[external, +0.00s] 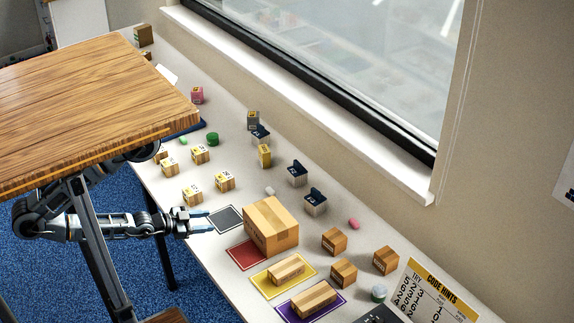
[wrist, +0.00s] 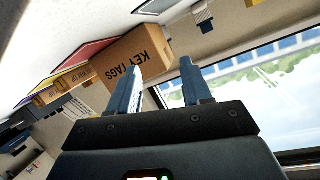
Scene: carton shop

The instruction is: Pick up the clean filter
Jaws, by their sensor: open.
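I cannot pick out a clean filter for certain in either view. My gripper (external: 208,221) is at the front edge of the white bench (external: 372,222), just left of a dark square mat (external: 226,218). In the wrist view my gripper (wrist: 160,66) shows two blue fingers spread apart. No held object can be made out between them. A pale striped patch shows beside the left finger; I cannot tell what it is.
A large carton (external: 271,226) marked KEY TAGS stands right of my gripper by a red mat (external: 247,254). Flat cartons lie on yellow (external: 259,288) and purple mats. Several small boxes (external: 225,181) stand behind. A wooden tabletop (external: 90,105) covers the upper left.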

